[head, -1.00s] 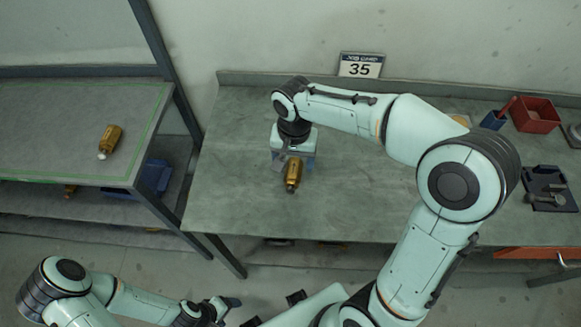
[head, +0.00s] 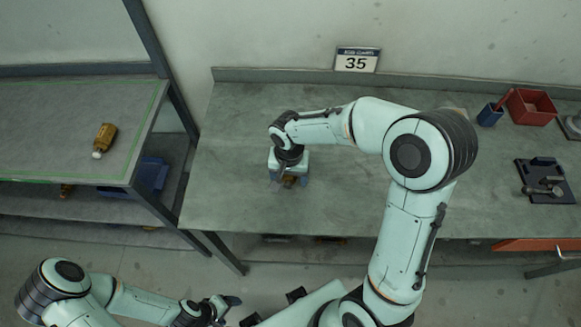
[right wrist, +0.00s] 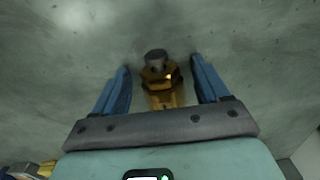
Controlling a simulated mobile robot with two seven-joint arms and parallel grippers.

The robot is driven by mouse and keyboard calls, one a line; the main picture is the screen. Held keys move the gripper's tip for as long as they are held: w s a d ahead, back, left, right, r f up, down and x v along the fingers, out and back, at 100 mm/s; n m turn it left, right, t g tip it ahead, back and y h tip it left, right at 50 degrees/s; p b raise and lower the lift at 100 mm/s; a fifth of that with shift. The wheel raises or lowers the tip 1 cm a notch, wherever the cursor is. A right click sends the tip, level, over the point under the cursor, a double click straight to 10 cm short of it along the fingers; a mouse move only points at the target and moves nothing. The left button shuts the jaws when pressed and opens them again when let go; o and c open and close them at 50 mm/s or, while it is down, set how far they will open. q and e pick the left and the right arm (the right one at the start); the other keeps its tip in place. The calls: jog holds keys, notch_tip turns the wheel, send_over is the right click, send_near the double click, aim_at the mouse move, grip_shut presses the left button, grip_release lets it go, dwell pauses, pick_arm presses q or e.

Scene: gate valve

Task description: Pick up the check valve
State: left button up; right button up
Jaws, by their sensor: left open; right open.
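A brass valve (head: 289,181) with a dark grey end lies on the grey workbench (head: 240,120), mostly hidden in the head view under my right gripper (head: 287,182). In the right wrist view, this valve (right wrist: 160,85) lies between the two blue fingers of my right gripper (right wrist: 160,78), with a gap on each side. The right gripper is open. A second brass valve (head: 105,137) with a white end lies on the left table. I cannot tell from looks which one is the check valve. My left gripper (head: 230,303) is open and empty, low in front of the workbench.
A red bin (head: 531,107), a blue cup (head: 489,116) and a dark tray (head: 545,182) with metal parts stand at the workbench's right. The middle of the workbench is clear.

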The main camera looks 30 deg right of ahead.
jog(key=c, duration=1.3)
jog(key=shift+c, duration=0.4)
jog(key=shift+w+r, duration=0.1)
jog(key=shift+r, duration=0.05)
